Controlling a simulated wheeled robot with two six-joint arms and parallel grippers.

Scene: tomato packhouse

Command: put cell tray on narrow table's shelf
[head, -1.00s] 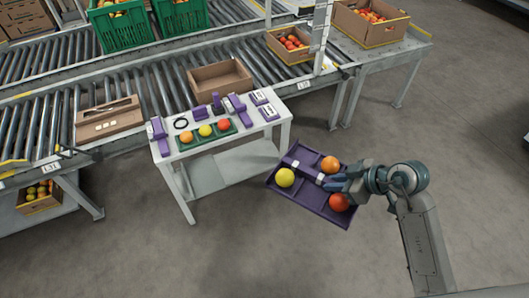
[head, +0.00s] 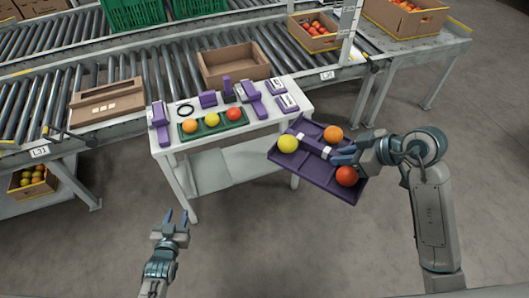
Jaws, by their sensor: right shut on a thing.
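The purple cell tray (head: 300,169) is in the air right of the narrow table (head: 175,166), slightly tilted, and its left corner overlaps the table's right end in the picture. It carries a yellow tomato (head: 287,143), an orange tomato (head: 333,133) and a red tomato (head: 346,176) in separate compartments. My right gripper (head: 338,156) is shut on the tray at its middle bar. The table's grey lower shelf (head: 220,167) looks empty where it shows. My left gripper (head: 175,217) is open and empty, in front of the table's left legs.
The table top holds a green tray (head: 213,127) with three tomatoes, purple tools, a black ring (head: 185,111) and label cards (head: 287,102). Roller conveyors (head: 50,119) with cardboard boxes (head: 235,66) run behind it. The floor in front is clear.

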